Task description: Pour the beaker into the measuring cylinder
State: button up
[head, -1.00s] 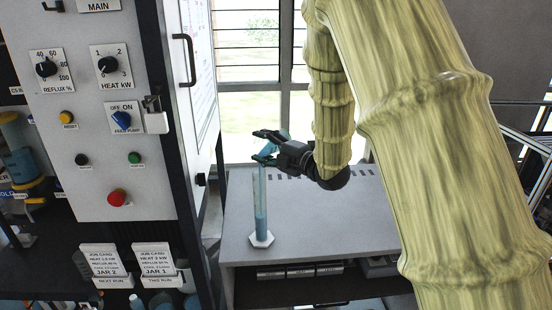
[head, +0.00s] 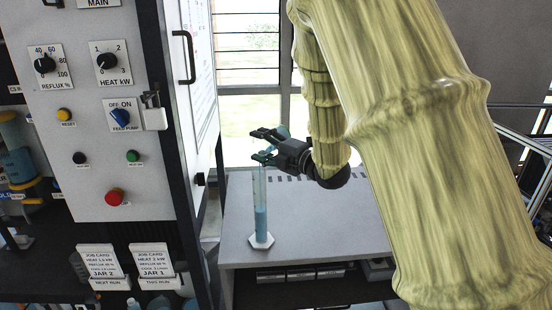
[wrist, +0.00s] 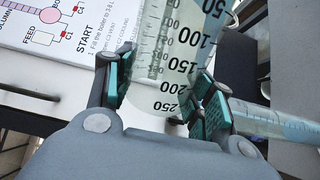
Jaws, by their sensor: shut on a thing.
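My gripper (head: 260,144) is shut on the beaker (head: 283,131), above and close to the top of the measuring cylinder (head: 260,208). In the wrist view the clear beaker (wrist: 165,55) sits between the finger pads, its printed scale upside down. It looks mostly clear there; any liquid left in it is hard to tell. The cylinder stands upright on a white hexagonal foot, with blue liquid in its lower part and a clear upper part. It also shows in the wrist view (wrist: 275,125). The fingers partly hide the beaker in the head view.
The cylinder stands near the left front of a grey bench (head: 320,215), whose top is otherwise largely clear. A control cabinet (head: 100,180) with knobs, a padlock and a door handle rises to the left. Job cards (head: 152,262) stand below its panel.

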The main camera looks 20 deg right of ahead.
jog(key=shift+s+a+n+b, duration=0.1)
jog(key=shift+n+b, duration=0.4)
jog(key=shift+b, duration=0.1)
jog(key=shift+r, duration=0.1)
dwell(1.1)
jog(key=shift+d+r+m+p, duration=0.15)
jog(key=shift+d+m+p, duration=0.1)
jog(key=shift+m+p, duration=0.6)
jog(key=shift+w+d+f+m+p, duration=0.25)
jog(key=shift+m+p, duration=0.15)
jog(key=shift+m, duration=0.35)
jog(key=shift+f, duration=0.1)
